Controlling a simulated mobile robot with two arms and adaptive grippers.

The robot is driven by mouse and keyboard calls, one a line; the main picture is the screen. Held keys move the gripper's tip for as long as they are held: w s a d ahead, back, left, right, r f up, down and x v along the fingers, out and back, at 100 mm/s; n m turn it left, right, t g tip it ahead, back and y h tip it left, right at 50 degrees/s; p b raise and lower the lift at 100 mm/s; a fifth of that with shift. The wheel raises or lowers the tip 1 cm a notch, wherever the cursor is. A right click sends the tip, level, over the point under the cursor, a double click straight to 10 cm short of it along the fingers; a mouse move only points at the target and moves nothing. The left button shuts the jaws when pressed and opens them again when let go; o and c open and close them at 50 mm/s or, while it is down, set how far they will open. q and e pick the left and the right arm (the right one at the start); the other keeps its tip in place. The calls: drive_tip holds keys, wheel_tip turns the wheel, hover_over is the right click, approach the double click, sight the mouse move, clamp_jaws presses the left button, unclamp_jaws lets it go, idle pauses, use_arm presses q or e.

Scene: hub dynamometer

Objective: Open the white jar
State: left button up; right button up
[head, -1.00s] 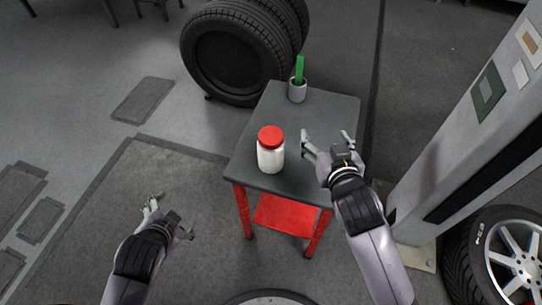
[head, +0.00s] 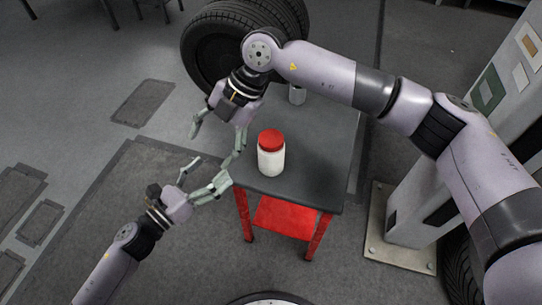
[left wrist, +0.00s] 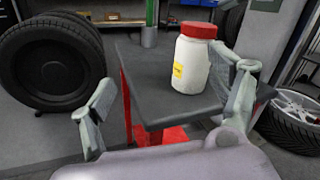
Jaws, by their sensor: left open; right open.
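The white jar (head: 271,159) with its red lid (head: 270,139) stands upright on the grey top of a small red table (head: 315,185), near its front left. The lid is on the jar. In the left wrist view the jar (left wrist: 191,64) shows a yellow label. My left gripper (head: 208,173) is open and empty, low at the table's front left corner, left of the jar. My right gripper (head: 214,143) is open and empty, reaching across from the right and pointing down left of the jar. Neither gripper visibly touches the jar.
A grey cup (head: 297,94) stands at the table's back, partly hidden by my right arm. A grey post (head: 420,215) rises at the right. The floor left of the table is clear.

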sight(272, 149)
drive_tip(key=w+d+m+h, duration=0.1)
drive_tip(key=w+d+h, duration=0.1)
drive_tip(key=d, duration=0.2)
drive_tip(key=w+d+r+m+t+h, duration=0.1)
drive_tip(key=w+d+h, duration=0.1)
drive_tip(key=w+d, duration=0.1)
drive_tip(key=w+d+m+t+h, duration=0.1)
drive_tip(key=w+d+h, duration=0.1)
drive_tip(key=d, duration=0.3)
drive_tip(key=shift+w+r, duration=0.15)
drive_tip(key=shift+w, duration=0.15)
use_arm(q)
drive_tip(key=w+d+m+g+h, duration=0.1)
drive_tip(key=w+d+m, duration=0.1)
drive_tip(key=d, duration=0.3)
drive_tip(key=w+d+f+m+g+h, duration=0.1)
drive_tip(key=w+d+m, duration=0.1)
drive_tip(key=d, duration=0.3)
drive_tip(key=w+d+m+g, duration=0.1)
drive_tip(key=w+d+m, duration=0.1)
drive_tip(key=w+d, duration=0.2)
drive_tip(key=shift+w+d+f+h, duration=0.1)
drive_tip(key=shift+d+f+h, duration=0.25)
drive_tip(key=shift+d, duration=0.35)
drive_tip(key=shift+c, duration=0.3)
